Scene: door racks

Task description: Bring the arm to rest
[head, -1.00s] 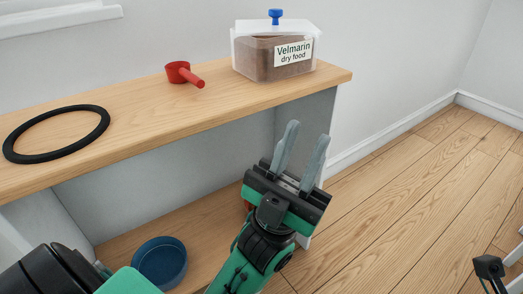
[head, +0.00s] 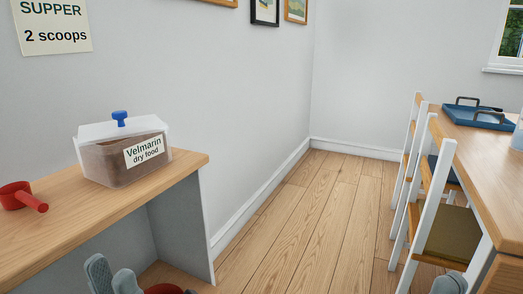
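My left gripper (head: 111,272) is at the bottom left edge of the head view, in front of the wooden shelf unit. Its two grey fingers stand apart with nothing seen between them; the rest of it is below the frame. At the bottom right, only a grey tip of what looks like my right gripper (head: 450,283) shows, so its opening is hidden. Both are clear of the things on the shelf top.
A lidded dry food box (head: 124,160) with a blue knob and a red scoop (head: 22,196) stand on the shelf top (head: 100,215). A reddish object (head: 165,289) is partly visible below. White-framed chairs (head: 436,190) and a table with a blue tray (head: 478,117) stand right. Floor between is clear.

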